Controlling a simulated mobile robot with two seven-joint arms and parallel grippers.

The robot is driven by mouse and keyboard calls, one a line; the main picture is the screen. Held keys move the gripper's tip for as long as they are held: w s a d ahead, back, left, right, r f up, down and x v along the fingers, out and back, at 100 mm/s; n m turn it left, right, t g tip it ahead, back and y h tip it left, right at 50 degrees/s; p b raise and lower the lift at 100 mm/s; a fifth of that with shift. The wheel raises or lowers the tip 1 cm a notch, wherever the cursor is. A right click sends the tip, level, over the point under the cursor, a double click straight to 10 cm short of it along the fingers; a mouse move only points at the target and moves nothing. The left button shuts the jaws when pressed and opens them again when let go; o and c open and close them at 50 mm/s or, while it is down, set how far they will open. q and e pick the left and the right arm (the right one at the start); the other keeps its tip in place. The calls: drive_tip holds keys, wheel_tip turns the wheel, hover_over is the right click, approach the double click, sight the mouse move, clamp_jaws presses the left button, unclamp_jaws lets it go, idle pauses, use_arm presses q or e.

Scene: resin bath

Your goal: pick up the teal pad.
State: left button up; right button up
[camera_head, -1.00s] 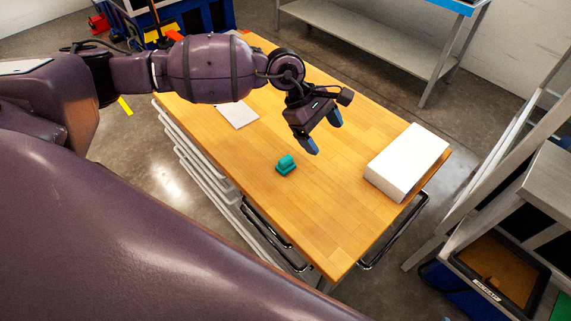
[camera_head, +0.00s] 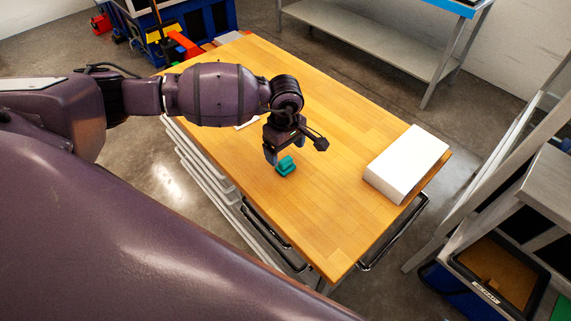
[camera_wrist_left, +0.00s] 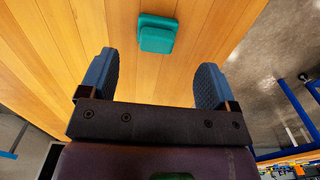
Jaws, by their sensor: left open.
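The teal pad (camera_head: 286,166) is a small stepped block lying on the wooden tabletop, near the table's left edge in the head view. My left gripper (camera_head: 285,157) is just behind and above it in the head view, fingers pointing down. In the left wrist view the pad (camera_wrist_left: 157,34) lies beyond the fingertips, roughly midway between the two blue fingers. The left gripper (camera_wrist_left: 157,75) is open and empty there. I see a gap between fingers and pad in that view. My right gripper is not in view.
The wooden table (camera_head: 320,225) has a white box (camera_head: 406,163) on its right side. Its middle is clear. A white sheet (camera_head: 247,123) is mostly hidden behind my left arm. A metal shelf unit (camera_head: 375,45) stands at the back, and a rack (camera_head: 520,215) at the right.

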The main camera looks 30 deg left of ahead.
sight(286, 160)
use_arm(q)
drive_tip(key=shift+f, duration=0.85)
drive_tip(key=f, duration=0.3)
drive_tip(key=shift+w+f, duration=0.15)
drive_tip(key=shift+w, duration=0.05)
drive_tip(key=shift+f, duration=0.6)
drive_tip(key=shift+c, duration=0.2)
drive_tip(key=c, duration=1)
drive_tip(key=shift+c, duration=0.2)
drive_tip(key=shift+r, duration=0.1)
